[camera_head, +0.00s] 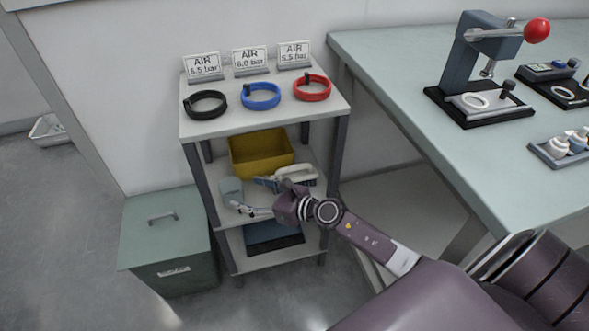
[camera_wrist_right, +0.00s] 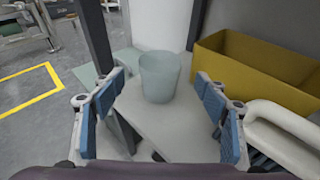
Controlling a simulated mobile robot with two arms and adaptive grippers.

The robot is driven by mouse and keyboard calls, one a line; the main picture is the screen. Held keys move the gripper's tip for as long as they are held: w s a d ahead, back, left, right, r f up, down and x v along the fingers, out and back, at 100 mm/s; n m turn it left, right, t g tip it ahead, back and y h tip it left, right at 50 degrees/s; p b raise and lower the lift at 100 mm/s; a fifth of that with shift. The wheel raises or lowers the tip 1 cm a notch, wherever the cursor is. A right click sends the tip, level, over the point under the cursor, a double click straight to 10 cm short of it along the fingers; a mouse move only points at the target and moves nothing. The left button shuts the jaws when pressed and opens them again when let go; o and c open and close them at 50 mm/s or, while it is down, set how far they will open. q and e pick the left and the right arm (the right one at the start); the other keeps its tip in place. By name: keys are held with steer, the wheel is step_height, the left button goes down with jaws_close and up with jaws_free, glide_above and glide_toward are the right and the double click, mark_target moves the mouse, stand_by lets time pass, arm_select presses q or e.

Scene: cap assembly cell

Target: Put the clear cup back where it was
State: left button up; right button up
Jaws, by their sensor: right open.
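The clear cup (camera_head: 230,188) stands upright on the left front part of the middle shelf (camera_head: 312,161) of a small rack. In the right wrist view the cup (camera_wrist_right: 160,76) appears straight ahead, between and seemingly just beyond the blue-padded fingertips. My right gripper (camera_head: 252,195) is open, reaching in over the middle shelf from the right, with nothing held. In the right wrist view the open gripper (camera_wrist_right: 160,88) shows clear gaps on both sides of the cup. My left gripper is not in view.
A yellow bin (camera_head: 262,152) stands behind on the same shelf, and a white-handled brush (camera_head: 298,175) lies beside the right gripper. Black, blue (camera_head: 261,96) and red hose coils lie on the top shelf. A green lidded box (camera_head: 165,235) stands left of the rack. A workbench (camera_head: 400,75) is at right.

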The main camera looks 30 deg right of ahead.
steer(key=s+d+r+m+t+h, duration=0.1)
steer(key=d+r+m+t+h, duration=0.2)
steer(key=r+m+t+h, duration=0.7)
steer(key=s+d+f+m+g+h, duration=0.1)
steer(key=s+d+f+m+g, duration=0.3)
steer(key=m, duration=0.5)
steer(key=s+d+f+m+g, duration=0.25)
steer(key=s+m+g, duration=0.2)
steer(key=m, duration=0.45)
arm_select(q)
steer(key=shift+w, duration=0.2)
arm_select(e)
steer(key=s+a+f+m+g+y, duration=0.1)
steer(key=s+a+f+m+g, duration=0.2)
steer(key=s, duration=0.4)
steer(key=s+a+f+m+g+y, duration=0.1)
steer(key=s+a+f+m+g, duration=0.2)
steer(key=s, duration=0.5)
steer(key=s+a+f+m+g+y, duration=0.2)
steer(key=s+m+g, duration=0.3)
steer(key=s, duration=0.3)
steer(key=shift+a+f, duration=0.5)
steer(key=shift+a, duration=0.4)
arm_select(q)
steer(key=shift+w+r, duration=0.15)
